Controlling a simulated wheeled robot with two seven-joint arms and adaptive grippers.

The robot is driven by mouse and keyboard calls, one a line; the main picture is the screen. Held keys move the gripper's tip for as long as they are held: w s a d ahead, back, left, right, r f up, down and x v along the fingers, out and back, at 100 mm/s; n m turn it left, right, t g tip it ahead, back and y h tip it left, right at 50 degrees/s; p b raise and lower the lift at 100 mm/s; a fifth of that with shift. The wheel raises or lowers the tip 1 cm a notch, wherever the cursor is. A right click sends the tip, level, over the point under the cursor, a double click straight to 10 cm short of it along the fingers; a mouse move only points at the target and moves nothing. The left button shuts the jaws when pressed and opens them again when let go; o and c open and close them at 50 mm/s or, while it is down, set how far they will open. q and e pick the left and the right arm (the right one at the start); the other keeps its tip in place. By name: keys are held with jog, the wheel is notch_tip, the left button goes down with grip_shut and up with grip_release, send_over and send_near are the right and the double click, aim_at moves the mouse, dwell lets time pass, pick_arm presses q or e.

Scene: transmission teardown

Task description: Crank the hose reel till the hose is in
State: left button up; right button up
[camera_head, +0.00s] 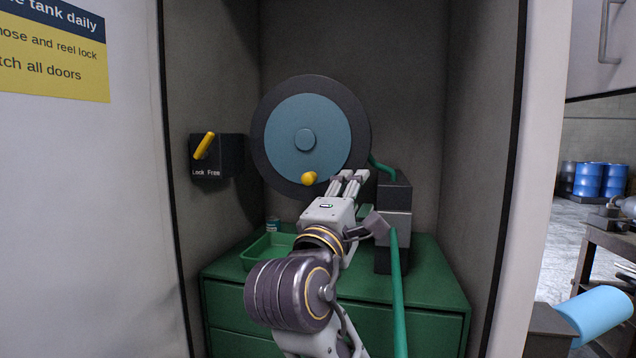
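The hose reel (335,108) is a blue disc with a dark rim, upright at the back of the cabinet. Its yellow crank knob (309,178) is at the disc's lower edge. The green hose (397,300) runs from the reel's right side to a dark and grey guide block (394,224), and hangs down in front toward the bottom edge. The one gripper in view, apparently my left gripper (348,177), is just right of the knob and apart from it in the picture. Its fingers look close together; their gap is unclear. My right gripper is not in view.
A yellow lever (204,146) on a black box marked Lock and Free leans right, toward Free. A green tray (262,252) and a small can (273,224) stand on the green drawer cabinet (435,280). Cabinet walls close in both sides. Blue barrels (600,180) are far right.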

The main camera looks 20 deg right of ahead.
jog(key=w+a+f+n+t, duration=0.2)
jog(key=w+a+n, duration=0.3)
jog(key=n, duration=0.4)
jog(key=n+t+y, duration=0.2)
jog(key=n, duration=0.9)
send_near(307, 184)
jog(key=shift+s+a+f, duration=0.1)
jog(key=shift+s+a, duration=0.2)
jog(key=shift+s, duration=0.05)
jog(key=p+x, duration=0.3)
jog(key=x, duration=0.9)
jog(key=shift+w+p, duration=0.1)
jog(key=shift+p, duration=0.25)
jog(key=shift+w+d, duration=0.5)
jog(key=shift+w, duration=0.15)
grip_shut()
